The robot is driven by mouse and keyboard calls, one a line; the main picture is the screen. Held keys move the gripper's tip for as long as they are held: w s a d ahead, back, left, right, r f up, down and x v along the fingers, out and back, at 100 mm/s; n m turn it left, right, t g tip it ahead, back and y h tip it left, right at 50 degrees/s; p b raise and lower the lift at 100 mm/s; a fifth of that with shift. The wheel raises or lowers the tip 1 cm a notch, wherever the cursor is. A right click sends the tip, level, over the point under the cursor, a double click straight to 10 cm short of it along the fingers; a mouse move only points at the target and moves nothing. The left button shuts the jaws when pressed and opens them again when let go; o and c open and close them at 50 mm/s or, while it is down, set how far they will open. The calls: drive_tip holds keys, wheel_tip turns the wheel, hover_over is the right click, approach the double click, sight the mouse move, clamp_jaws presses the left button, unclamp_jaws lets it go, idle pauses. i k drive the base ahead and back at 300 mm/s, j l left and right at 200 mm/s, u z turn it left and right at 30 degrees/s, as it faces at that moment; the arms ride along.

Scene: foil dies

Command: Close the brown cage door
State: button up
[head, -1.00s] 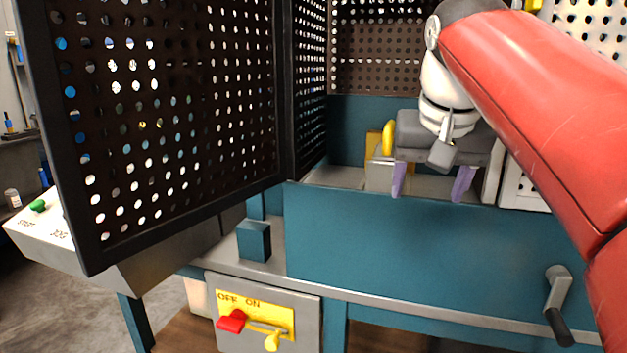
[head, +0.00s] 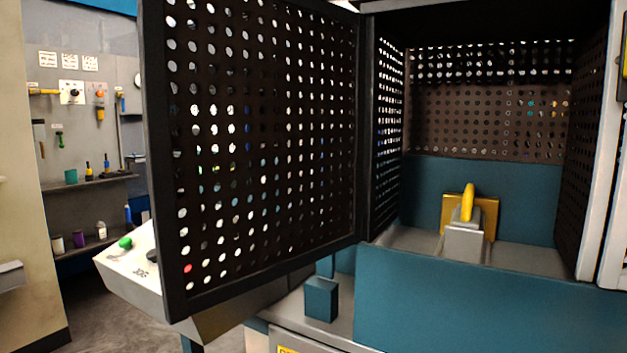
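The brown cage door (head: 265,150) is a dark perforated panel in a black frame. It stands wide open, swung out to the left from its hinge side at the cage's left front edge. The cage opening beside it is uncovered, and its perforated back wall (head: 490,115) shows. Inside is a grey block with a yellow piece (head: 468,205) on top, in front of a yellow plate. My gripper and arm are not in the head view.
A sloped control panel with a green button (head: 125,243) juts out below the door's left part. A teal block (head: 321,298) stands on the ledge under the door. A teal front wall (head: 480,300) runs below the opening. Shelves with tools (head: 90,182) stand at the far left.

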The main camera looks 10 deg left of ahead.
sight(178, 304)
drive_tip(key=j+z, duration=0.2)
drive_tip(key=j, duration=0.35)
drive_tip(key=j+z, duration=0.25)
drive_tip(key=j, duration=0.3)
drive_tip(key=j+z, duration=0.2)
drive_tip(key=j, duration=0.3)
drive_tip(key=k+j+z, duration=0.25)
drive_tip(key=j, duration=0.3)
drive_tip(key=j+z, duration=0.2)
drive_tip(key=j, duration=0.3)
